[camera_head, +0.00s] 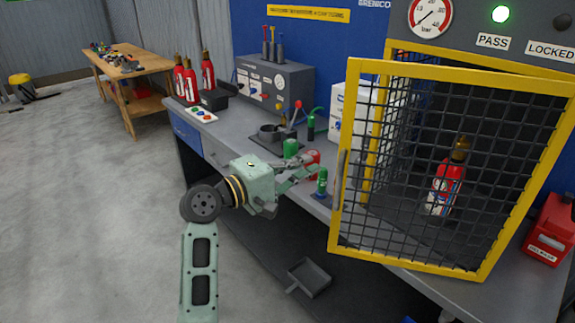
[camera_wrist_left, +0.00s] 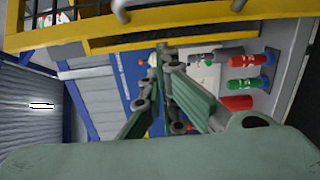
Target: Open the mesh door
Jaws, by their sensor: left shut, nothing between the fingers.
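The mesh door (camera_head: 484,272) has a yellow frame and black wire mesh. It stands ajar, its left edge swung out from the yellow cage opening over the bench front. A grey bar handle (camera_head: 340,180) is on its left edge. A red extinguisher (camera_head: 443,190) shows through the mesh. My left gripper (camera_head: 308,167) is shut and empty, left of the handle and apart from it as far as I can tell. In the left wrist view, my fingers (camera_wrist_left: 166,62) lie below the yellow door frame (camera_wrist_left: 190,35). My right gripper is not in view.
Green and red cylinders, including a green one (camera_head: 322,182), stand on the bench close to my left gripper. A grey control box (camera_head: 275,85) and red extinguishers (camera_head: 207,72) are farther back. A red box (camera_head: 549,232) sits right of the door.

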